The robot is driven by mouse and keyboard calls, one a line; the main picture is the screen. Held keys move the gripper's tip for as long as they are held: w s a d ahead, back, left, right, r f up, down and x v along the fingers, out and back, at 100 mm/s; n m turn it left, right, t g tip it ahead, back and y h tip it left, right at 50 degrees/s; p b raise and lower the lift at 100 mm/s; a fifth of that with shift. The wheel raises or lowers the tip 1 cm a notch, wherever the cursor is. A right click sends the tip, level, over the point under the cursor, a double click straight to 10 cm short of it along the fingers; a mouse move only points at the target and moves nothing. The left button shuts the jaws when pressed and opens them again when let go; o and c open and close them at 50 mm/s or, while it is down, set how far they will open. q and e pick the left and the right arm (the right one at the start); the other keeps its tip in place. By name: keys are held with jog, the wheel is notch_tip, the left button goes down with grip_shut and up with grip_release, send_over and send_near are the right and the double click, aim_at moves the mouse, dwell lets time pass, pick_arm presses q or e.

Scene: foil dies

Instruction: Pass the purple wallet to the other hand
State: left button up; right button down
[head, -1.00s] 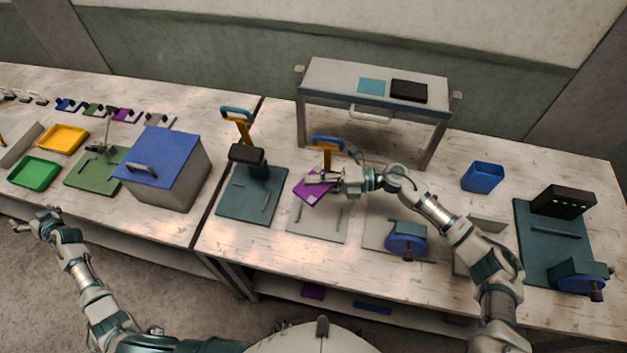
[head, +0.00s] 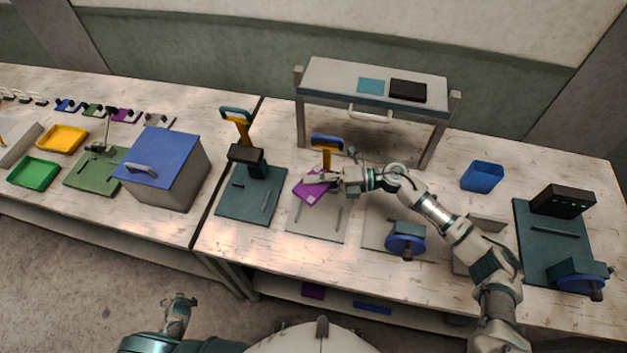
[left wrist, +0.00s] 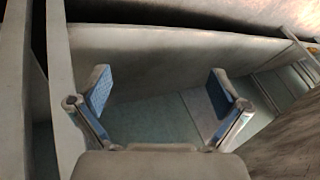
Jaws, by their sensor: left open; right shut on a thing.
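The purple wallet (head: 313,192) is a flat purple piece with a light square near its lower edge. It is at the machine with the blue-topped yellow handle, over a pale base plate (head: 318,224). My right gripper (head: 323,179) is shut on the wallet, coming from the right and covering part of its upper edge. I cannot tell whether the wallet touches the plate. My left gripper (head: 180,300) is low in the head view, in front of the benches and well away from the wallet. In the left wrist view its blue-padded fingers (left wrist: 160,95) are wide apart and empty.
A press with a dark teal base (head: 250,205) stands left of the wallet. A blue-lidded box (head: 165,160) is on the left bench. A blue-wheeled device (head: 405,243) and a blue bin (head: 482,176) stand to the right. A raised shelf (head: 335,75) is behind.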

pick_arm(q)
jog(key=s+d+f+m+g+h, duration=0.1)
jog(key=s+d+f, duration=0.2)
jog(key=s+d, duration=0.4)
jog(key=s+d+f+m+g+h, duration=0.1)
jog(key=s+d+f, duration=0.3)
jog(key=d, duration=1)
jog(key=s+d+f+m+g+h, duration=0.1)
jog(key=s+d+f+m+h, duration=0.1)
jog(key=s+d, duration=0.8)
notch_tip(320, 180, down, 2)
jog(key=shift+s+d+f+h, duration=0.15)
jog(key=shift+s+h, duration=0.1)
jog(key=shift+h, duration=0.45)
